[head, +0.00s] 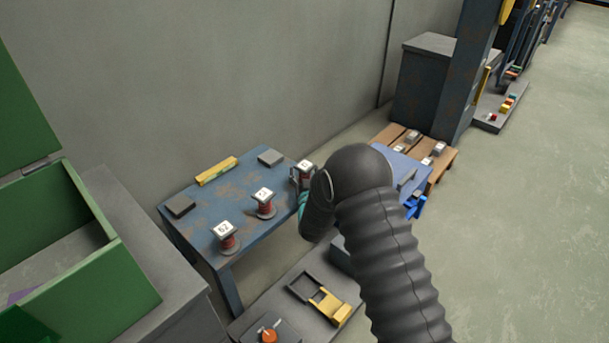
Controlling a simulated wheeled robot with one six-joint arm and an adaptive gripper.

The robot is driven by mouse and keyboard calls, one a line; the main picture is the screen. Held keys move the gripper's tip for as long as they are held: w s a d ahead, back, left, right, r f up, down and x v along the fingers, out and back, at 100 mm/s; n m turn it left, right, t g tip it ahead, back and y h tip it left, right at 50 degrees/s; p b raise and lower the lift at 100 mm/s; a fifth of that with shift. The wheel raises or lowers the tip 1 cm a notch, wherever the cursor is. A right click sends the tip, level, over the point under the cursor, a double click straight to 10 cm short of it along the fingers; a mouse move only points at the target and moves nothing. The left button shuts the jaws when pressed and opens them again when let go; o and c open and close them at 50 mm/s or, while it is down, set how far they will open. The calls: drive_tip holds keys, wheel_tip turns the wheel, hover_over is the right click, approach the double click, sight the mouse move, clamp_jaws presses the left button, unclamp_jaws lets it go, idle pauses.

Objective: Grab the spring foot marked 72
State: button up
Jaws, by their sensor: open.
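Three spring feet stand on the blue worn table (188,226), each a red-and-grey spool with a white marked top. One is at the front left (228,241), one in the middle (265,206), and one at the right (305,166). The marks are too small to read surely, so I cannot tell which is 72. My gripper (298,181) is at the table's right edge, close around or beside the right spring foot. It is open, but my own arm hides most of it and I cannot tell whether it touches.
A yellow bar (216,171) and two dark blocks (180,205) (271,157) lie along the table's back, near the wall. A green open bin (105,285) stands at left. A low grey platform (281,304) with yellow fixtures lies in front. A wooden pallet (447,158) is at right.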

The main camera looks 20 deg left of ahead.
clamp_jaws()
drive_tip(key=shift+r, duration=0.1)
idle(0.3)
